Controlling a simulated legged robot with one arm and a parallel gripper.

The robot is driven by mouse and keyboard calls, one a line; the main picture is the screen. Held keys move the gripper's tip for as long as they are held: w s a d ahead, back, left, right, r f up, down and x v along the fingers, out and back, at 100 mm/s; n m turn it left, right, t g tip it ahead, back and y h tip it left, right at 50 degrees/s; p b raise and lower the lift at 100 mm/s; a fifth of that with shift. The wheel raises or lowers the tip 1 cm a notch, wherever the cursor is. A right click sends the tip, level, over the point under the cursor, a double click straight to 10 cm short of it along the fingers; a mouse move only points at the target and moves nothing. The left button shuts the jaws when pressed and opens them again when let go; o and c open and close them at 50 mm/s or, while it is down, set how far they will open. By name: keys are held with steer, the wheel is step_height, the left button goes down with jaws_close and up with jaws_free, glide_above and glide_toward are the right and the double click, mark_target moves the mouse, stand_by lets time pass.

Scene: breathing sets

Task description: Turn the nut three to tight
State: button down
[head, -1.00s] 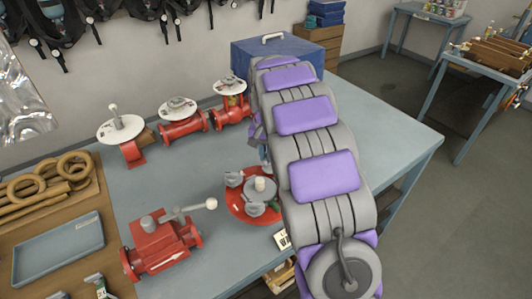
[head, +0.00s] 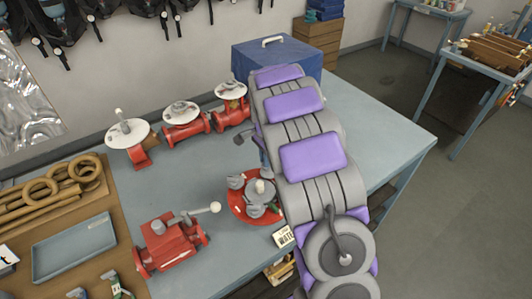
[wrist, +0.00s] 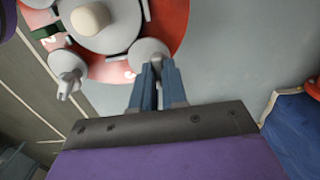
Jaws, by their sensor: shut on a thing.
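A red round flange (head: 239,209) stands near the table's front edge in the head view, partly behind my arm. In the wrist view, the flange (wrist: 176,28) fills the top, with a grey centre and a pale knob (wrist: 90,18). Grey nut pieces sit around its rim; one with small lobes (wrist: 70,80) is at the lower left. My gripper (wrist: 157,66) is shut on a round grey nut (wrist: 146,50) at the flange's lower right rim. The fingers cover part of that nut. I cannot read which nut is number three.
A red valve with a lever (head: 170,243) stands left of the flange. Several red valves with white handwheels (head: 181,113) line the back. A blue case (head: 285,58) is behind my arm. A tray (head: 75,247) lies at left; a small sign (head: 284,237) is at the front edge.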

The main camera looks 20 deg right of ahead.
steer(key=m+p, duration=0.1)
steer(key=m, duration=0.1)
steer(key=m+p, duration=0.1)
steer(key=m, duration=0.1)
steer(key=shift+w+r+m+p, duration=0.1)
steer(key=shift+r+m+p, duration=0.1)
steer(key=shift+m+p, duration=0.85)
steer(key=shift+m, duration=0.85)
steer(key=shift+f+m, duration=0.1)
steer(key=shift+m, duration=0.2)
steer(key=c, duration=1.2)
jaws_free()
steer(key=shift+o, duration=0.2)
step_height(320, 180, up, 17)
steer(key=shift+p, duration=0.3)
